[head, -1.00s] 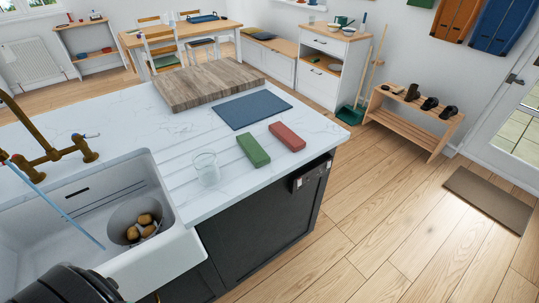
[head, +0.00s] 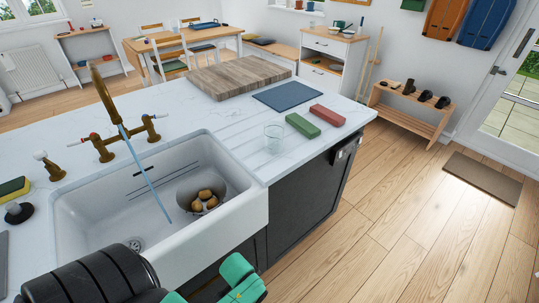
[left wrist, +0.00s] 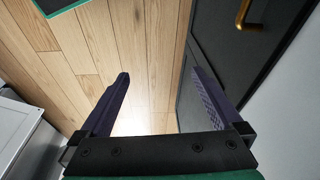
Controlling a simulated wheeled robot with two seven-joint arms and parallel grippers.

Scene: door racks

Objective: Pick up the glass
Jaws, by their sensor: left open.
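A clear, empty-looking glass (head: 274,138) stands upright on the white worktop (head: 242,115), on the grooved area to the right of the sink. My left arm shows at the bottom of the head view with its black and green parts, well short of the glass and lower than it. In the left wrist view my left gripper (left wrist: 158,98) is open, with nothing between its two dark fingers. It hangs over the wooden floor beside a dark cabinet front. The glass is not in the left wrist view. My right gripper is not in view.
The sink (head: 245,208) holds a bowl of potatoes (head: 205,200), with a thin blue stream from the brass tap (head: 102,85). Green (head: 302,125) and red (head: 327,115) blocks lie close right of the glass. A brass handle (left wrist: 244,14) sticks out from the cabinet.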

